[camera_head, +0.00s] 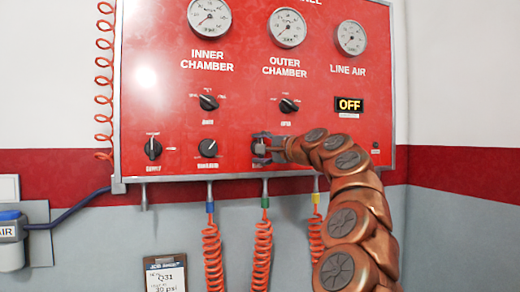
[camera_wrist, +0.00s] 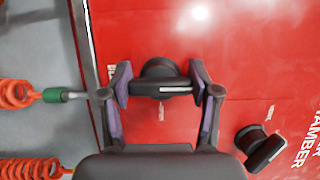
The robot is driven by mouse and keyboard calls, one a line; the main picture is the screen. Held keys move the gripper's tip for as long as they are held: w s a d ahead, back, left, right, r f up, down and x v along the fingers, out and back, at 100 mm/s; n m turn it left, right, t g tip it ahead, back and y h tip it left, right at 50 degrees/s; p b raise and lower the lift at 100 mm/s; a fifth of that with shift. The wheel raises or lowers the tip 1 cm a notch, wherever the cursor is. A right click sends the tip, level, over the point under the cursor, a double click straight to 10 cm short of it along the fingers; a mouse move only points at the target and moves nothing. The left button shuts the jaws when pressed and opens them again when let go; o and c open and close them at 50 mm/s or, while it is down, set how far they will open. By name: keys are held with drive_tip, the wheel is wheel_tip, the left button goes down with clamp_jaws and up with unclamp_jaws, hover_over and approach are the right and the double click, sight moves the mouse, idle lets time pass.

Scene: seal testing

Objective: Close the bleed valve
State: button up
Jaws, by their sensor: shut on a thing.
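The red panel (camera_head: 240,120) carries several black rotary knobs with small white labels. My gripper (camera_head: 266,148) is at the right-hand knob of the lower row, near the panel's bottom edge. In the wrist view, my gripper (camera_wrist: 160,92) has one finger pad at each end of this knob's handle (camera_wrist: 160,88), shut on it. The handle has a white mark near one end. Its label is hidden or too small to read, so I cannot tell if it names the bleed valve.
Other knobs sit close by: the upper right knob (camera_head: 289,105), upper left knob (camera_head: 208,102), and two lower knobs (camera_head: 153,149) (camera_head: 208,148). Orange coiled hoses (camera_head: 263,255) hang below. The display (camera_head: 349,105) reads OFF. A clipboard (camera_head: 166,275) hangs below the panel.

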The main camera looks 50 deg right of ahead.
drive_tip(key=o, duration=1.2)
drive_tip(key=shift+c, duration=0.2)
drive_tip(key=s+a, duration=0.1)
drive_tip(key=s, duration=1.1)
drive_tip(key=shift+a, duration=0.2)
drive_tip(key=shift+w, duration=0.1)
